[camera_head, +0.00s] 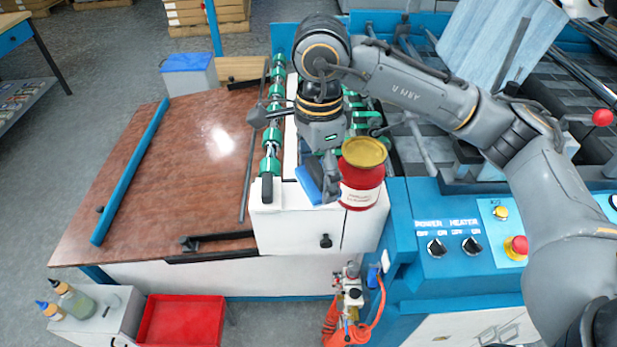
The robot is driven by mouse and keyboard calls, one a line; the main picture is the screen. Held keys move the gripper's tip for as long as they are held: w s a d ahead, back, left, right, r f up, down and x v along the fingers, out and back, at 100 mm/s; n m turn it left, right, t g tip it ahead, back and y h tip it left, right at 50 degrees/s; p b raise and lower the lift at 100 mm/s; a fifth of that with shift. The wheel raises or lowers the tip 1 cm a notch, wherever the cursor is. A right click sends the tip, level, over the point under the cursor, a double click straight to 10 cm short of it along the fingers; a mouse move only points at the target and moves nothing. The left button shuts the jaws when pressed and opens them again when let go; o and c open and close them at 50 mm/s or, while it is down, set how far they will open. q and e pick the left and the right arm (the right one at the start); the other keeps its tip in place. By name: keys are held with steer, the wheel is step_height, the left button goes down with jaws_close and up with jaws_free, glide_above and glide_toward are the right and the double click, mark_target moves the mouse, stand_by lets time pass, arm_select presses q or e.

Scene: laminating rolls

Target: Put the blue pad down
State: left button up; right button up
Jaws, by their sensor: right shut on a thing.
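The blue pad (309,186) is a small blue block at the front end of the machine's white housing. My right gripper (322,180) is shut on it, pointing down, just left of a red can. The gripper fingers hide part of the pad. I cannot tell whether the pad touches the white surface below it. My left gripper is not in view.
The red can with a yellow lid (361,185) stands close to the right gripper. Green rollers (271,150) run behind on the left. A brown table (190,165) has wide free room. The blue control panel (455,240) is at right; a red tray (180,322) is below.

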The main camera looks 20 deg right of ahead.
mark_target(309, 174)
steer(key=w+f+p, duration=0.1)
steer(key=w+f, duration=0.1)
steer(key=f, duration=0.1)
steer(key=w+f, duration=0.2)
steer(key=w, duration=0.1)
steer(key=shift+w+d+f+p, duration=0.2)
steer(key=shift+w+f+p, duration=0.05)
steer(key=shift+f+p, duration=0.15)
steer(key=f, duration=0.2)
steer(key=f+p, duration=0.1)
steer(key=shift+w+f, duration=0.3)
steer(key=shift+f, duration=0.05)
steer(key=shift+f, duration=0.1)
steer(key=shift+f+b, duration=0.1)
steer(key=shift+b, duration=0.25)
steer(key=o, duration=1)
